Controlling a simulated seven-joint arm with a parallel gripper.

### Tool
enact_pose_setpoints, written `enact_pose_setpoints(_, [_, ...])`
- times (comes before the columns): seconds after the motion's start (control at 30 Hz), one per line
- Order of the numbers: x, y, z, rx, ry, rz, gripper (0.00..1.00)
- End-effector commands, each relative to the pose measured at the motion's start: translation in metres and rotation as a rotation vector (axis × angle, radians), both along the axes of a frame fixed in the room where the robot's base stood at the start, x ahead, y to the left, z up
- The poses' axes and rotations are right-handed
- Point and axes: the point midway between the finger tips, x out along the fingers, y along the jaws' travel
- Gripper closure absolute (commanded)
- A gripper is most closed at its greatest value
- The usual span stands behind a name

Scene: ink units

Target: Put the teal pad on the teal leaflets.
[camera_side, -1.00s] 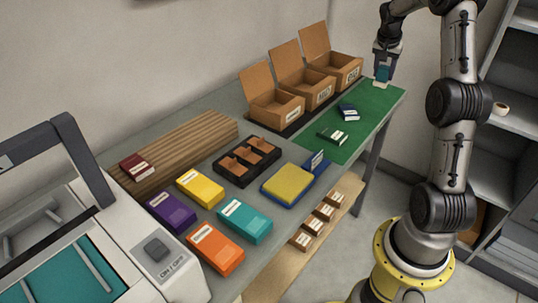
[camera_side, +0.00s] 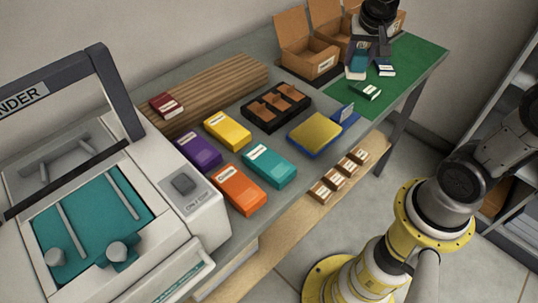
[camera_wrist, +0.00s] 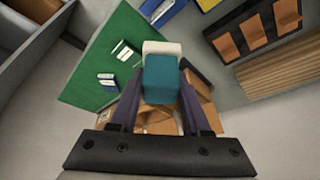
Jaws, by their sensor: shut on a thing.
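My gripper (camera_side: 358,58) is shut on the teal pad, which has a pale end. The teal pad (camera_side: 357,67) hangs beside the open cardboard boxes, near the green mat; its height above the surface is hard to tell. In the wrist view, the teal pad (camera_wrist: 160,80) sits between the fingers of my gripper (camera_wrist: 160,98). A flat teal block with a white label, apparently the teal leaflets (camera_side: 268,167), lies on the grey table between the orange block and the yellow-topped blue tray. Its top is clear. My gripper is well behind it in the side view.
Orange (camera_side: 239,190), purple (camera_side: 198,151) and yellow (camera_side: 228,131) blocks lie around the teal one. A dark blue pad (camera_side: 385,67) and a green pad (camera_side: 366,91) lie on the green mat (camera_side: 415,65). A black divided tray (camera_side: 276,106) and blue tray (camera_side: 316,135) stand mid-table.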

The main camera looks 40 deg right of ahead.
Motion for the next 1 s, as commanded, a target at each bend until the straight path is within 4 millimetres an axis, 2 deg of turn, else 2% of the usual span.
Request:
enact_pose_setpoints(0.03, [-0.004, 0.022, 0.003, 0.0, -0.003, 0.059, 1.0])
enact_pose_setpoints(0.2, [-0.025, 0.082, 0.006, 0.001, -0.004, 0.237, 1.0])
enact_pose_setpoints(0.5, [-0.074, 0.163, 0.009, 0.001, -0.004, 0.56, 1.0])
enact_pose_setpoints(0.73, [-0.1, 0.203, 0.017, 0.002, -0.002, 0.757, 1.0])
enact_pose_setpoints(0.9, [-0.107, 0.218, 0.023, 0.002, -0.001, 0.827, 1.0])
enact_pose_setpoints(1.0, [-0.104, 0.223, 0.02, 0.001, 0.002, 0.841, 1.0])
